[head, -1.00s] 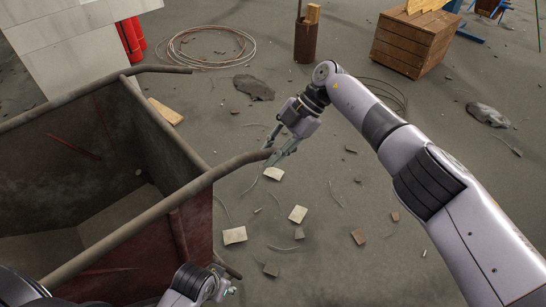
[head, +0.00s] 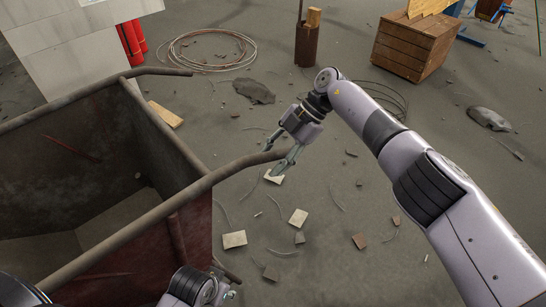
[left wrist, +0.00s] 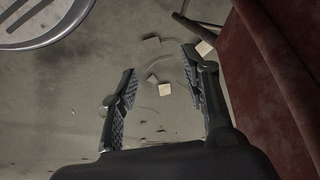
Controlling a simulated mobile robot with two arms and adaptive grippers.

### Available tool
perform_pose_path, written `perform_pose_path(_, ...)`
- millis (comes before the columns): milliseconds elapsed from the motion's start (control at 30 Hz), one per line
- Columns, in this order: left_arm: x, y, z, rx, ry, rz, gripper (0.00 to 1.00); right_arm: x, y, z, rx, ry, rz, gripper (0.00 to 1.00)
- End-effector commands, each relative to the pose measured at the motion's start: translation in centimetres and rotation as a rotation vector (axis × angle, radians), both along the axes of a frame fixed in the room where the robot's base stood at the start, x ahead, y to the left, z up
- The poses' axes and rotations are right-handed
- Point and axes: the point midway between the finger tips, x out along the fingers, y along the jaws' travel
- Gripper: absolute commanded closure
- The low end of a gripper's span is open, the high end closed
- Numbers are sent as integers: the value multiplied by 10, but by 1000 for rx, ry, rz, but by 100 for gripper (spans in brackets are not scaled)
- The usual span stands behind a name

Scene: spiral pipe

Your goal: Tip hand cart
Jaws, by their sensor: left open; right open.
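The hand cart (head: 105,165) is a rusty, dark red open box at the left of the head view, with bent metal pipe handles. Its near handle (head: 225,172) ends by my right gripper (head: 279,158). The right gripper is open, with its fingers around or right beside the handle tip; I cannot tell whether they touch it. My left arm shows at the bottom of the head view, in front of the cart. In the left wrist view, my left gripper (left wrist: 164,90) is open and empty, pointing at the floor. The cart's red side (left wrist: 285,75) stands close to its right.
Several small tile pieces (head: 234,239) and rubble lie on the floor. A wire coil (head: 212,50), a rusty bucket (head: 306,45) and a wooden crate (head: 412,45) stand farther back. Red cylinders (head: 131,40) are by a pale block wall (head: 75,40).

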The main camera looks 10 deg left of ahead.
Motion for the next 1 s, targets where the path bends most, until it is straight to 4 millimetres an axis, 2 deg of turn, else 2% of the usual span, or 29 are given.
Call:
perform_pose_path(267,0,0,0,0,1,0,58,1,0,4,2,-1,1,58)
perform_pose_path(700,0,0,0,0,0,0,58,27,-32,51,-1,-1,0,58)
perform_pose_path(1000,0,0,0,0,0,0,58,31,-37,58,1,0,1,58)
